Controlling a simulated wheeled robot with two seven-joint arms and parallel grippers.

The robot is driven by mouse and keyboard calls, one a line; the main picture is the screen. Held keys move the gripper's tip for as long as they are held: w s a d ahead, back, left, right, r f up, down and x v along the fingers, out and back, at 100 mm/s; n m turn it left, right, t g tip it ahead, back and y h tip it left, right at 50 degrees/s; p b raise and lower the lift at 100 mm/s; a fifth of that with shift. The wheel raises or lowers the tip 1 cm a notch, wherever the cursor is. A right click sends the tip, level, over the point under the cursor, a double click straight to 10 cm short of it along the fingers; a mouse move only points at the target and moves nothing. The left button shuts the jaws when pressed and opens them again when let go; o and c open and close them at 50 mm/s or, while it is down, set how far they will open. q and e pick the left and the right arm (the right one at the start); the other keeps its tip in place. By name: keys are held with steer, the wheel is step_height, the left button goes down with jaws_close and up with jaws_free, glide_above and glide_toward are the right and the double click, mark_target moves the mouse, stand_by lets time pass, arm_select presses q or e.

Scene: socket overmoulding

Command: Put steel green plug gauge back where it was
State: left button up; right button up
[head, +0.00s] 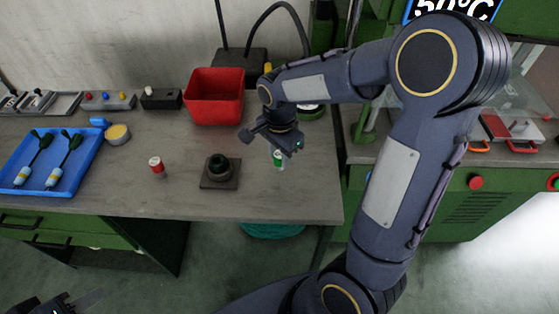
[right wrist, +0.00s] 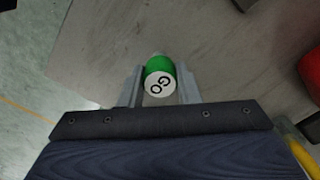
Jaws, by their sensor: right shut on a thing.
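The green plug gauge (head: 279,160) has a green body and a white end marked GO, which shows in the right wrist view (right wrist: 160,84). My right gripper (head: 284,146) is shut on it, with one finger on each side of the green body. The gauge is over the right part of the workbench; I cannot tell whether its lower end touches the top. A similar red and white gauge (head: 157,166) stands on the bench to the left. Between them is a dark square block with a round black socket (head: 220,170). My left gripper (head: 75,303) is at the bottom left, mostly cut off.
A red bin (head: 214,97) stands at the back. A blue tray (head: 88,152) with two green-handled tools is at the left, near a small round tin (head: 117,134). The bench top (head: 305,195) is clear at the front right. A green machine (head: 455,195) stands beyond the bench's right edge.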

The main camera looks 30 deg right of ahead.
mark_target(279, 162)
steer(key=shift+f, duration=1.35)
steer(key=shift+f, duration=0.1)
steer(key=shift+f+b, duration=0.15)
steer(key=shift+b, duration=0.15)
steer(key=o, duration=1.1)
steer(key=shift+c, duration=0.2)
